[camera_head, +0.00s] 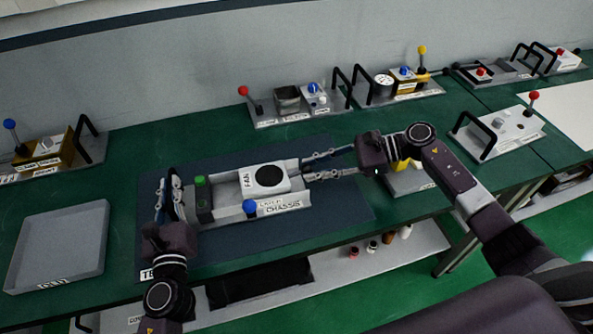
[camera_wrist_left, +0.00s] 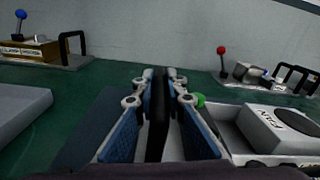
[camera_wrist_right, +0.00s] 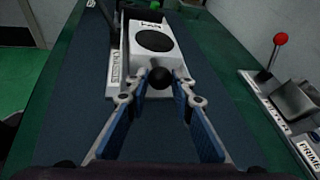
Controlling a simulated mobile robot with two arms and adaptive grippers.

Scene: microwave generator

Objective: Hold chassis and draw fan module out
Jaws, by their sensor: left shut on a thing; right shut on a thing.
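The grey chassis (camera_head: 232,211) lies on a dark blue mat. The white fan module (camera_head: 251,181), with a round black fan face, sits in the chassis and also shows in the right wrist view (camera_wrist_right: 173,58). My left gripper (camera_head: 174,190) is shut on the chassis's black handle (camera_wrist_left: 158,112) at its left end. My right gripper (camera_head: 309,167) is shut on the fan module's black knob (camera_wrist_right: 160,78) at the right end. How far the module is seated inside the chassis is hard to tell.
A green knob (camera_head: 200,181) and a blue knob (camera_head: 249,206) stand on the chassis. An empty grey tray (camera_head: 60,243) lies at the left. Fixtures with levers and black handles (camera_head: 282,114) line the back. The mat's right part (camera_head: 345,208) is clear.

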